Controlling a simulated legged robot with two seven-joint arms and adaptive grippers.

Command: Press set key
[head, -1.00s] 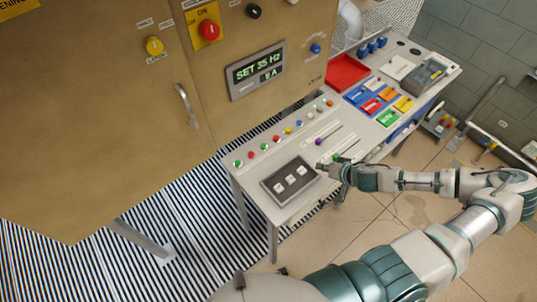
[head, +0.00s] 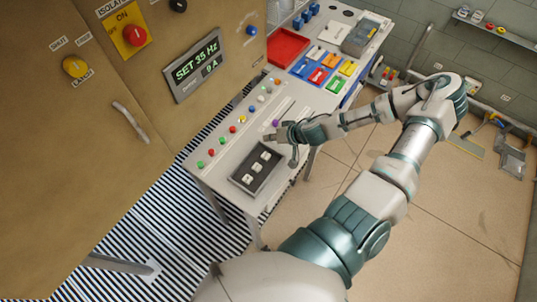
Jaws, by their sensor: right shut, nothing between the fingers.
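The key labels are too small to read. My right gripper (head: 270,138) is shut and empty. Its fingertips point left, just past the far end of the key panel, near the upper key. I cannot tell whether they touch the console. The display (head: 195,66) on the brown cabinet reads SET 35 Hz and 9 A. My left gripper is not in view.
Coloured buttons (head: 231,129) line the console's left side, with a purple-knobbed slider (head: 275,123) near my gripper. A red tray (head: 288,47) and coloured bins (head: 318,75) stand farther back. The brown cabinet (head: 95,170) with its handle (head: 130,121) fills the left.

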